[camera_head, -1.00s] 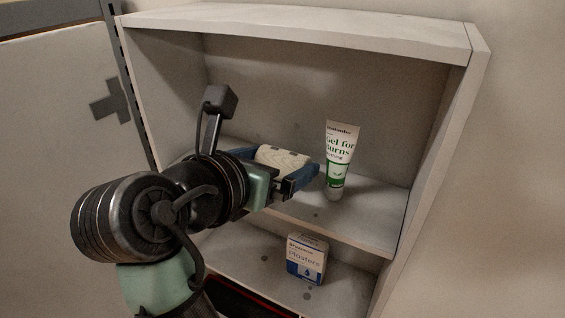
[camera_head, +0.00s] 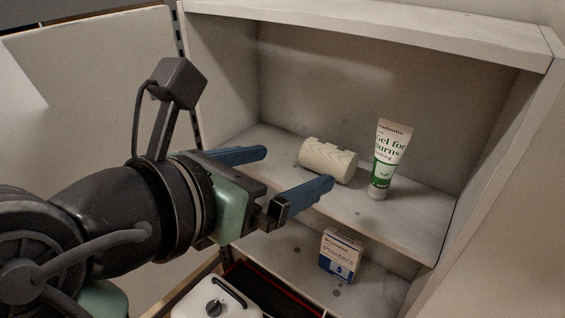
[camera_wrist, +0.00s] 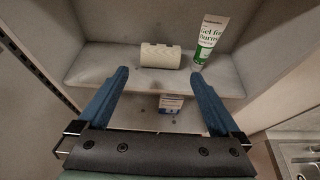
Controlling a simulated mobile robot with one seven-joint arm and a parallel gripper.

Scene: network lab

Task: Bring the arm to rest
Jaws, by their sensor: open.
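My gripper (camera_head: 285,174) is open and empty, its two blue fingers spread apart in front of the cabinet's upper shelf. It also shows in the wrist view (camera_wrist: 157,92). A cream bandage roll (camera_head: 328,160) lies on its side on the upper shelf, beyond the fingertips and apart from them. In the wrist view the roll (camera_wrist: 160,56) appears past the gap between the fingers. My arm reaches in from the left of the head view.
A white and green gel tube (camera_head: 387,158) stands right of the roll. A plasters box (camera_head: 340,256) stands on the lower shelf. The cabinet (camera_head: 490,150) has side walls close by, with an open door (camera_head: 80,100) at left. A white container (camera_head: 215,303) shows below.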

